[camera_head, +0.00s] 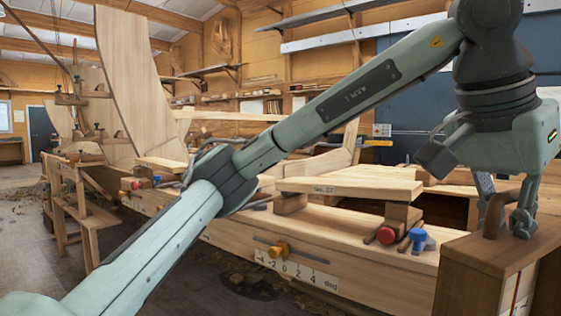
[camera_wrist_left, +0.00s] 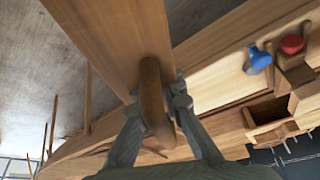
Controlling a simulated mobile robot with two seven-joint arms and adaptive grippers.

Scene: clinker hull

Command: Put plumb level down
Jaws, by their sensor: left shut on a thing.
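The plumb level appears to be the brown wooden piece (camera_head: 475,285) at the lower right of the head view, with a rounded handle on top and a pale strip with a red line on its side. My left gripper (camera_head: 507,215) is above it, shut on the handle. In the left wrist view, the fingers of my left gripper (camera_wrist_left: 157,100) flank the handle, and the wooden body of the plumb level (camera_wrist_left: 108,35) extends to the top. Its lower end is cut off in the head view, so I cannot tell whether it touches anything. My right gripper is not in view.
A wooden bench (camera_head: 330,232) carries a labelled plank (camera_head: 350,187) on blocks, with a red knob (camera_head: 386,235) and a blue knob (camera_head: 421,240). A degree scale (camera_head: 297,272) is on its front side. A tall curved plank (camera_head: 138,85) stands behind. Floor shows at left.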

